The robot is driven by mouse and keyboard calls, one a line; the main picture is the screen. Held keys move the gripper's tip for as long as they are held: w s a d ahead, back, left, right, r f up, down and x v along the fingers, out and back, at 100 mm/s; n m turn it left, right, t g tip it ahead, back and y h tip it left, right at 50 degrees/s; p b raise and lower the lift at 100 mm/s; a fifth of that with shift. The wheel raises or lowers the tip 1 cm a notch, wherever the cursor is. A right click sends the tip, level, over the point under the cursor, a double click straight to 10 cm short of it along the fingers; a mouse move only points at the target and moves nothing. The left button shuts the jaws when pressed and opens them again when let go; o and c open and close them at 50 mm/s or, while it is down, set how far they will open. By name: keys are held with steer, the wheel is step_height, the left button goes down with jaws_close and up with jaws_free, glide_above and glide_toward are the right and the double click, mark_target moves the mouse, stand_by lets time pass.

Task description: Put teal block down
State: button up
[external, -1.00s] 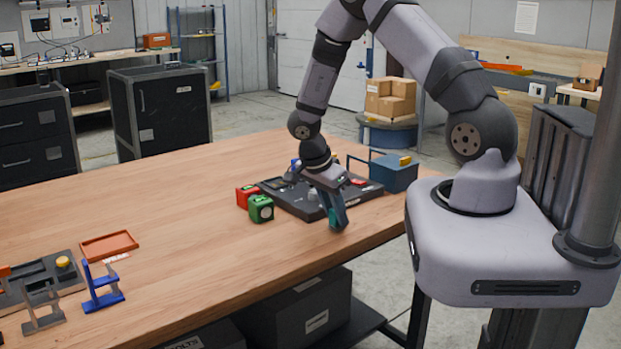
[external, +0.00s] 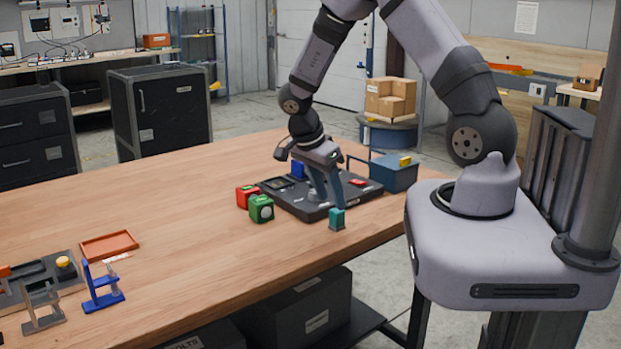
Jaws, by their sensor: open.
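The teal block (external: 337,219) stands upright on the wooden table, in front of the dark tray, near the table's front right edge. My gripper (external: 325,203) is open and empty. It is above and behind the block in the picture, over the dark tray, and looks apart from the block. Its fingers point down and hide part of the tray.
The dark tray (external: 282,203) holds several small parts. A red block (external: 246,196) and a green block (external: 261,209) stand left of it. A blue box (external: 395,174) is behind right. The table's middle is clear.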

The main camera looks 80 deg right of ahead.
steer(key=v, duration=0.6)
steer(key=shift+b, duration=0.35)
steer(key=shift+w, duration=0.1)
